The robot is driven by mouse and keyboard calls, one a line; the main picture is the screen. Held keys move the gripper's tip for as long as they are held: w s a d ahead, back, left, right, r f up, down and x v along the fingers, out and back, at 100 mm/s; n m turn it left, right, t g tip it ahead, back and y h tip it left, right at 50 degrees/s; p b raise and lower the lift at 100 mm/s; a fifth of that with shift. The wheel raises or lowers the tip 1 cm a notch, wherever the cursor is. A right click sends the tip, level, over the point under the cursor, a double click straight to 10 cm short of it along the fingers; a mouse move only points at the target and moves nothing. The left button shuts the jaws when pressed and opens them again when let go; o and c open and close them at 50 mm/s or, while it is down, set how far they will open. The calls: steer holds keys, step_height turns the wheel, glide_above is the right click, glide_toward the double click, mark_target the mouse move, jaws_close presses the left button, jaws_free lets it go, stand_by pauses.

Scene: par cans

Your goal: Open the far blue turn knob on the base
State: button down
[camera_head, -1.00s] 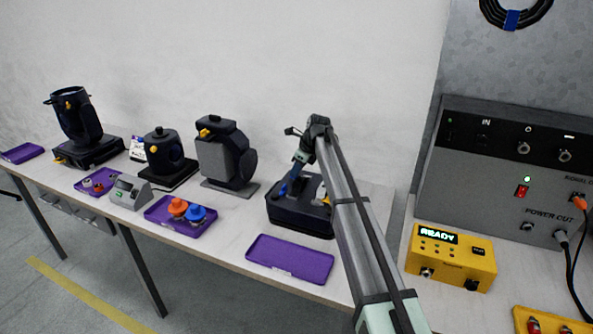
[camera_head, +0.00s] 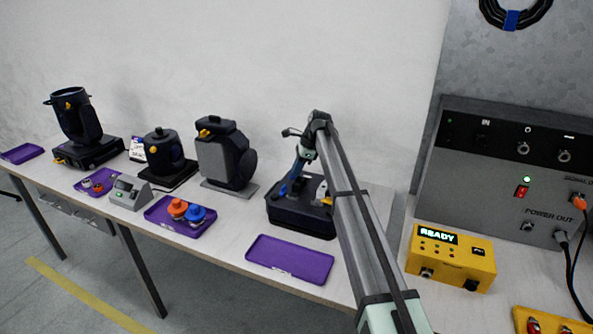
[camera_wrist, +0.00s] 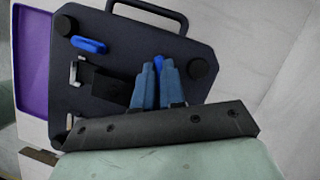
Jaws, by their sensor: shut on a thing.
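The base (camera_head: 303,221) is a dark box on the bench, and its top fills much of the wrist view (camera_wrist: 115,58). Two blue turn knobs show on it in the wrist view. The near knob (camera_wrist: 88,45) lies free on the purple tray's side, its long axis roughly across the picture. The far knob (camera_wrist: 158,62) shows only as a small blue tip at my fingertips; the rest is hidden. My gripper (camera_wrist: 154,72) is shut on this far knob, with both blue-grey fingers close together. In the head view my gripper (camera_head: 294,180) reaches down onto the base.
An empty purple tray (camera_head: 290,259) lies in front of the base. A dark lamp head (camera_head: 226,160) stands to its left, and a purple tray (camera_head: 160,225) holds orange and blue parts. A yellow box (camera_head: 450,262) reading READY is at the right. A carrying handle (camera_wrist: 150,8) edges the base.

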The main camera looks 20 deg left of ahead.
steer(key=n, duration=0.2)
steer(key=n+g+h, duration=0.1)
steer(key=n, duration=0.3)
steer(key=shift+w+a+g+h, duration=0.25)
steer(key=shift+g+h, duration=0.15)
steer(key=n+h, duration=0.1)
steer(key=n, duration=0.2)
steer(key=n+h, duration=0.1)
steer(key=n, duration=0.2)
steer(key=shift+a, duration=0.2)
steer(key=shift+n, duration=0.3)
steer(key=c, duration=1.2)
jaws_free()
